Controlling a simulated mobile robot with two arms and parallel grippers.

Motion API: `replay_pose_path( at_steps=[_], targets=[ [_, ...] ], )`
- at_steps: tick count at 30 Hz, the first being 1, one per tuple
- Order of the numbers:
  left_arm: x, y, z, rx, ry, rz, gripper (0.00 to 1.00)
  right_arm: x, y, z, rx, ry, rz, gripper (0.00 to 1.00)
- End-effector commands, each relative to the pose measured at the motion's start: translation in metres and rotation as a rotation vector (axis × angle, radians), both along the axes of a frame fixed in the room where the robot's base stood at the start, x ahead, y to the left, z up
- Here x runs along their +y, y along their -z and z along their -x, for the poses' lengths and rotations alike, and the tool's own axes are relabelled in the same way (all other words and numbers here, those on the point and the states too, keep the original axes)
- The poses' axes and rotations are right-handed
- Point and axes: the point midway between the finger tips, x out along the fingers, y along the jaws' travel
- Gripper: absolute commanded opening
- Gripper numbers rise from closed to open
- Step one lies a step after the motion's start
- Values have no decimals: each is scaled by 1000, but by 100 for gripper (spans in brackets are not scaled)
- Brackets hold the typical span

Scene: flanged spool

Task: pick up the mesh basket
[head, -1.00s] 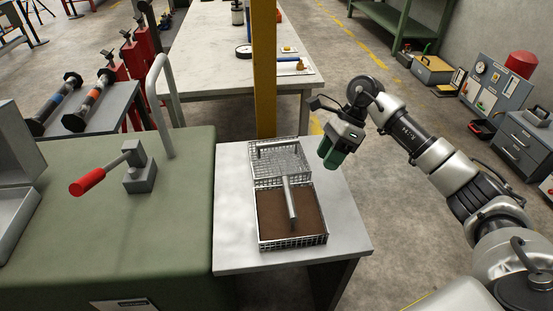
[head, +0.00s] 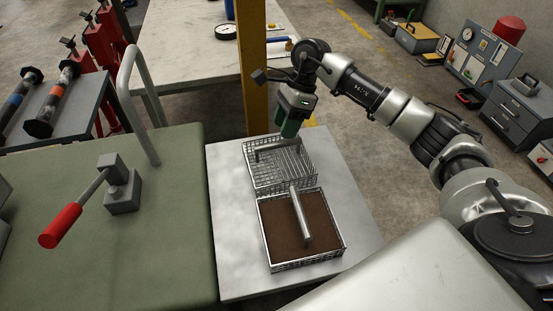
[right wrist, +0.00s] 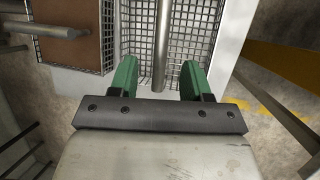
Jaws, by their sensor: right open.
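Two wire mesh baskets sit one behind the other on a small pale table. The rear mesh basket (head: 290,175) has a bare grid bottom and a grey bar handle (head: 272,153). The front basket (head: 263,238) has a brown bottom and a similar bar (head: 303,222). My right gripper (head: 287,128), with green fingers, is above the far edge of the rear basket. In the right wrist view my right gripper (right wrist: 158,66) is open and empty. The rear basket's bar (right wrist: 163,40) lines up with the gap between its fingers. My left gripper is out of view.
The pale table (head: 235,255) has bare room left and right of the baskets. A yellow post (head: 252,75) stands close behind it. A green bench (head: 170,240) with a red-handled lever (head: 62,224) adjoins on the left.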

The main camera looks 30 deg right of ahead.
Motion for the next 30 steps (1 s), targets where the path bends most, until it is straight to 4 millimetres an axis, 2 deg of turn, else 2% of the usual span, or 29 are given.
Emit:
replay_pose_path(
  at_steps=[3,6,10,18,24,26,30],
  targets=[
    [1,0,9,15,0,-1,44,5,9,1,0,-1,-1,48],
    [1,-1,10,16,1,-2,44,7,13,2,0,-1,0,48],
    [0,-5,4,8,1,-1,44,15,23,2,2,-2,-3,48],
    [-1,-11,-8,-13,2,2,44,33,54,5,0,-1,-2,48],
    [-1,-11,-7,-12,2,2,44,32,56,5,-1,1,-1,48],
    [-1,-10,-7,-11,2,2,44,32,56,5,0,0,-1,40],
    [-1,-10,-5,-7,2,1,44,32,55,5,0,0,-1,19]
  ],
)
